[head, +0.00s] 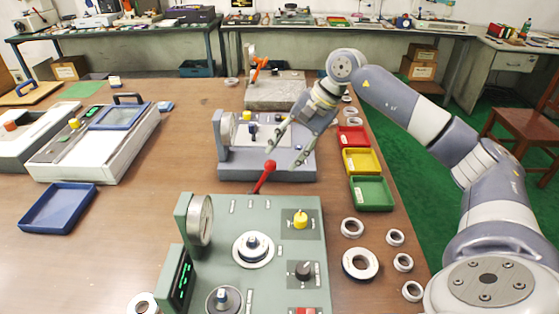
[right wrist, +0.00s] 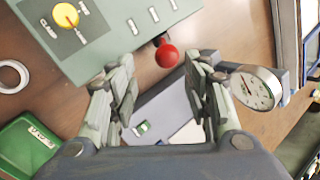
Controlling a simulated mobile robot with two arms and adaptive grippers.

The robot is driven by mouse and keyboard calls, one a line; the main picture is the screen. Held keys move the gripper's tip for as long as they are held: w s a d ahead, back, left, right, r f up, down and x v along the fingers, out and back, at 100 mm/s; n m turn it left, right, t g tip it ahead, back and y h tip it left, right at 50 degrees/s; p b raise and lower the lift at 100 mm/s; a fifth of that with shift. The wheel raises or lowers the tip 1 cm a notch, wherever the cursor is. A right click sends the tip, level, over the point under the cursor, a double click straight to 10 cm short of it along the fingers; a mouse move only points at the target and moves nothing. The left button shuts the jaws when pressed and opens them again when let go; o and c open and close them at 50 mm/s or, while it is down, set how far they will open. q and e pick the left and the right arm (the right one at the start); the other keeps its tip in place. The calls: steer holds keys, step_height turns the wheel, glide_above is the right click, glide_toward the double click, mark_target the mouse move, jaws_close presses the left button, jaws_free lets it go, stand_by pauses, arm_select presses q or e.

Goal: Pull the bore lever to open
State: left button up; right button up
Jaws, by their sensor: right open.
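The bore lever, a red rod with a ball knob (head: 269,165), stands tilted at the back edge of the green gauge machine (head: 225,236). Its red knob (right wrist: 167,55) also shows in the right wrist view, centred just beyond the gap between the fingertips. My right gripper (head: 285,157) is open and empty, above and slightly right of the knob in the head view, with its fingers pointing down. I see no contact with the lever. In the right wrist view the two fingers (right wrist: 163,68) are spread wide. My left gripper is not in view.
A grey gauge machine (head: 266,162) stands just behind, under my right gripper. Red (head: 352,136), yellow (head: 361,161) and green (head: 371,193) trays line the right side, with several rings (head: 360,263) nearer. A blue tray (head: 58,207) lies left; bare table separates it from the green machine.

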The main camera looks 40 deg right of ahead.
steer(key=v, duration=0.7)
steer(key=shift+s, duration=0.15)
steer(key=shift+d+r, duration=0.15)
